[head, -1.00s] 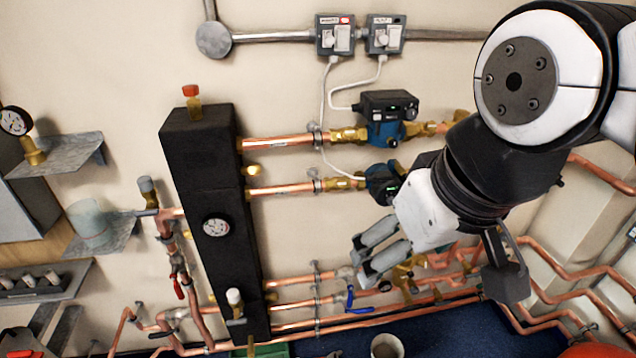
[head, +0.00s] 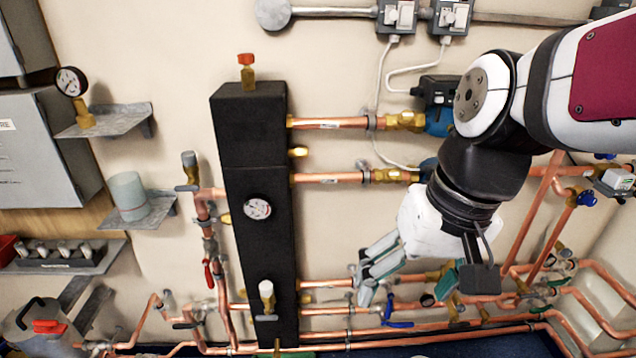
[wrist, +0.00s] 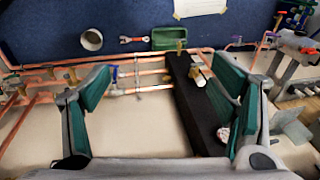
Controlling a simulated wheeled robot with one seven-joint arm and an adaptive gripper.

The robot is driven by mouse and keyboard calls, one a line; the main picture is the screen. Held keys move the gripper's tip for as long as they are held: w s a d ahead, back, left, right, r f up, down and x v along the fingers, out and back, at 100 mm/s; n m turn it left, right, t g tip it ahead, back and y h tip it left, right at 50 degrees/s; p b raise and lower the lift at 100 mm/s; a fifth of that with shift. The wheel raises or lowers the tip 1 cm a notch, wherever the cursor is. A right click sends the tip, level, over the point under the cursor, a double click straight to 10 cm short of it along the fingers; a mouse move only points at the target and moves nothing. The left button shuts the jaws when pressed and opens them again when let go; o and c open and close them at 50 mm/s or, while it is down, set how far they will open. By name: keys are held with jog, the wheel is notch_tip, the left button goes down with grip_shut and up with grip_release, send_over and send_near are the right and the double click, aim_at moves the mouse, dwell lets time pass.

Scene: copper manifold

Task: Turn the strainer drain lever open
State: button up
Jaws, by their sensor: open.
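My gripper (head: 364,272) is open and empty in the head view, in front of the lower copper pipes to the right of the black column. In the wrist view its two fingers (wrist: 160,82) stand wide apart. A blue lever (head: 394,317) hangs on a lower pipe just below and right of the fingertips; it also shows beside the left finger in the wrist view (wrist: 115,74). A red lever (head: 208,274) hangs on a vertical pipe left of the column, and a dark lever (head: 187,325) lies lower. I cannot tell which one is the strainer drain lever. No finger visibly touches a lever.
The tall black column (head: 255,165) with a gauge stands left of my gripper. Pumps and copper pipes run along the wall. In the wrist view, a white bucket (wrist: 91,39), a red-ended wrench (wrist: 138,39) and a green tray (wrist: 168,44) lie on the blue floor.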

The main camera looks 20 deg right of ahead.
jog(key=w+d+f+m+t+y+b, duration=0.3)
jog(key=w+d+f+m+y+b, duration=0.35)
jog(key=f, duration=0.65)
jog(key=w+d+f+m+t+y+b, duration=0.3)
jog(key=w+d+f+m+b, duration=0.55)
jog(key=f, duration=0.45)
jog(key=m+t+h+b, duration=1.05)
jog(key=m+h, duration=0.45)
jog(key=m, duration=0.6)
send_near(461, 326)
jog(key=shift+g, duration=0.35)
jog(key=x, duration=0.7)
jog(key=b+x, duration=0.1)
jog(key=x, duration=0.3)
jog(key=shift+r, duration=0.3)
jog(key=shift+a, duration=0.1)
jog(key=c, duration=1.2)
